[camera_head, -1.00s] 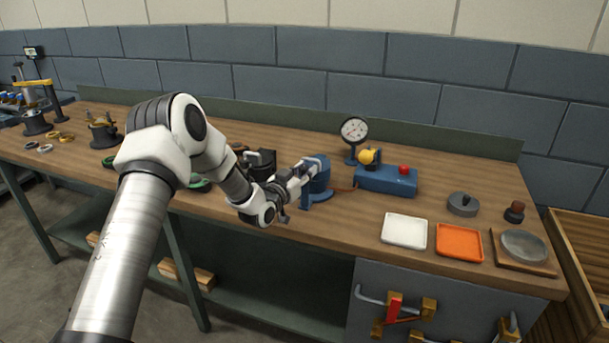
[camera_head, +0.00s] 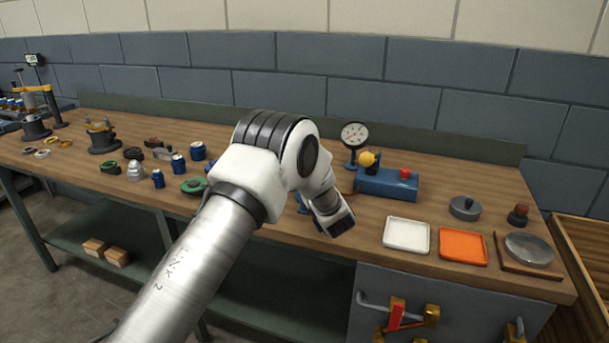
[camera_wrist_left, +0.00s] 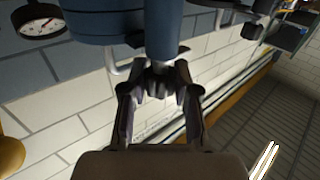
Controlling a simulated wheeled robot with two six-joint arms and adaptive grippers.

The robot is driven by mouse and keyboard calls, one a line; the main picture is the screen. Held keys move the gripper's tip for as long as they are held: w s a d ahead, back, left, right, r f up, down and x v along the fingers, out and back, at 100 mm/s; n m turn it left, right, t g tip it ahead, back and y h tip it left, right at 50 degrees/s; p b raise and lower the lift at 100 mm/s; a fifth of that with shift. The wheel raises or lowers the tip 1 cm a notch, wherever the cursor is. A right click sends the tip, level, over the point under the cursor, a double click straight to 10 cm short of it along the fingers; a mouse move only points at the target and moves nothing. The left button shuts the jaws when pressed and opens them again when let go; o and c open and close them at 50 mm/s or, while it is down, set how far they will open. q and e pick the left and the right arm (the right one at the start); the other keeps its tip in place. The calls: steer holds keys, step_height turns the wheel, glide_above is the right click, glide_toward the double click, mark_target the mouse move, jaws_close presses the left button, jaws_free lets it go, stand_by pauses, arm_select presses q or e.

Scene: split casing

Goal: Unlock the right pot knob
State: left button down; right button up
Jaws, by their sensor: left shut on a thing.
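The blue pot shows in the left wrist view (camera_wrist_left: 95,22) at the top, its body cropped by the frame edge. In the head view only a small blue part of it (camera_head: 301,201) shows behind my arm. My left gripper (camera_wrist_left: 158,80) is at the pot's lower blue stem. Its fingers are closed in on a small dark knob (camera_wrist_left: 157,88) between the fingertips. In the head view my left arm hides the fingers and the knob. Whether the knob is turned cannot be seen. My right gripper is in neither view.
A pressure gauge (camera_head: 354,134) and a blue box with a red button (camera_head: 386,183) stand just behind. A white tray (camera_head: 407,234) and an orange tray (camera_head: 463,246) lie to the right. Several small blue and green parts lie on the bench to the left.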

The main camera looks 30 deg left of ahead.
arm_select(q)
steer(key=shift+r+n+g+y, duration=0.2)
steer(key=shift+n+g+y, duration=0.3)
steer(key=shift+n+g, duration=0.15)
steer(key=shift+g, duration=0.25)
steer(key=c, duration=1)
jaws_free()
steer(key=shift+o, duration=0.8)
steer(key=shift+f, duration=0.1)
steer(key=v, duration=1.1)
steer(key=shift+s+d+f, duration=0.15)
steer(key=shift+d, duration=0.25)
